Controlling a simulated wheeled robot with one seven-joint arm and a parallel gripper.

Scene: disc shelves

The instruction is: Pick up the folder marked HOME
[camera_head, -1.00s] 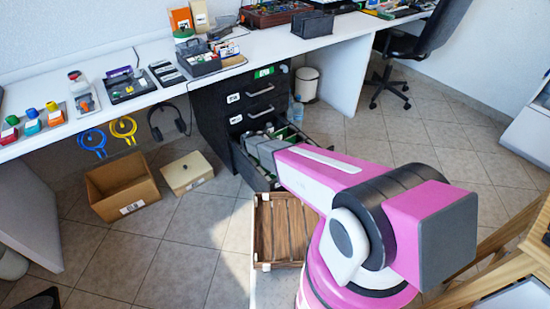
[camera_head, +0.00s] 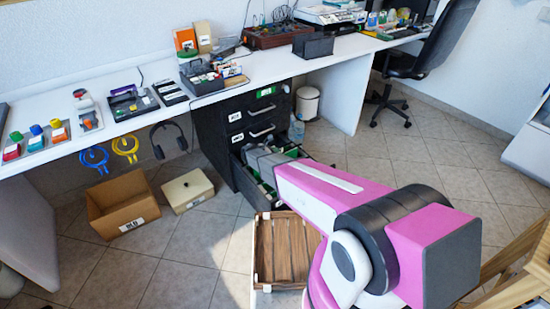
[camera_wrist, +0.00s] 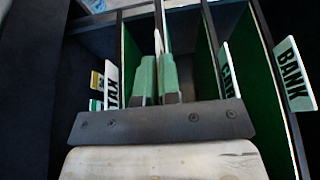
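My gripper (camera_wrist: 157,80) has two green fingers close together, pointing down among the hanging folders of the open drawer (camera_wrist: 100,35). A thin pale folder edge or tab (camera_wrist: 157,42) shows edge-on between the fingertips, and the fingers look shut on it. Its marking is not readable, so I cannot tell if it says HOME. To the left is a label starting KV (camera_wrist: 111,84). To the right are a partly hidden label (camera_wrist: 228,70) and a BANK label (camera_wrist: 294,74). In the head view the gripper is over the open bottom drawer (camera_head: 255,185), mostly hidden by my arm.
The black drawer cabinet (camera_head: 215,130) stands under the white desk (camera_head: 150,125). A wooden crate (camera_head: 285,250) is on the floor in front of the drawer. A cardboard box (camera_head: 122,205) and a cream box (camera_head: 187,189) stand to the left. Floor between them is clear.

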